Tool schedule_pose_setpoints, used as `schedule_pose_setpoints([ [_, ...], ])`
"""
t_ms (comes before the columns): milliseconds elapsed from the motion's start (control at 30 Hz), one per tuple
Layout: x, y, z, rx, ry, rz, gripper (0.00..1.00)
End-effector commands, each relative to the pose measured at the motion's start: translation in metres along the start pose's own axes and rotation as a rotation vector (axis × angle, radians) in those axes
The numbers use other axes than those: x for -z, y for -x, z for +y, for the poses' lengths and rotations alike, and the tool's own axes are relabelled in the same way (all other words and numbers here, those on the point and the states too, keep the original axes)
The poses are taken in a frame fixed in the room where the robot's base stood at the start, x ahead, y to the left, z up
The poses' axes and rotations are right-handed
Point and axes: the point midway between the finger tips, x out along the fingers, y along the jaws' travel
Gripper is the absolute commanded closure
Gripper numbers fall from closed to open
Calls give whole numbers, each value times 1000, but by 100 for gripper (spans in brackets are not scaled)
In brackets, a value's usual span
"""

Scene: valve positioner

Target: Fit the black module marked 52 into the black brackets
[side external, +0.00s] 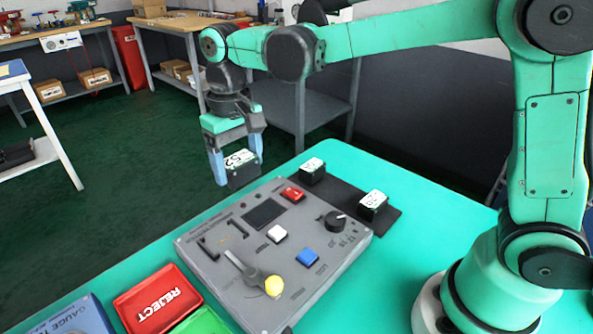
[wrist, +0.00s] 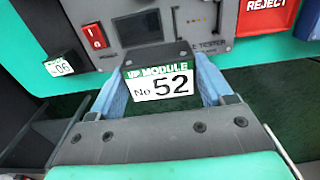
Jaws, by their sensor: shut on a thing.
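My gripper (side external: 237,168) is shut on the black module marked 52 (side external: 241,174), with one blue finger on each side of it. I hold the module in the air, by the far left edge of the grey tester panel (side external: 213,262).
The panel carries a dark screen (side external: 264,213), a red switch (side external: 292,194), white and blue buttons, a black knob (side external: 334,221) and a yellow-tipped lever (side external: 273,286). Two other modules (side external: 312,171) (side external: 372,205) sit on a black mat. A red REJECT bin (side external: 128,312) stands left of the panel.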

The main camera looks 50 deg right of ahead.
Motion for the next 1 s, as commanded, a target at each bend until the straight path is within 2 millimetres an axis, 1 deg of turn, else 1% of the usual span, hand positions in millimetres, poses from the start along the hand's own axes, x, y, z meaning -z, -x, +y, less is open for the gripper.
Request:
schedule_pose_setpoints([
  [33,-2,-7,-18,0,10,0,84],
  [100,-5,-13,-35,0,7,0,84],
  [200,-8,-19,-50,0,4,1,84],
  [267,-9,-22,-54,0,2,1,84],
  [433,-9,-34,-57,0,0,1,84],
  [700,-9,-63,-56,0,0,1,84],
  [800,-9,-71,-56,0,0,1,84],
  [1000,-9,-79,-56,0,0,1,84],
])
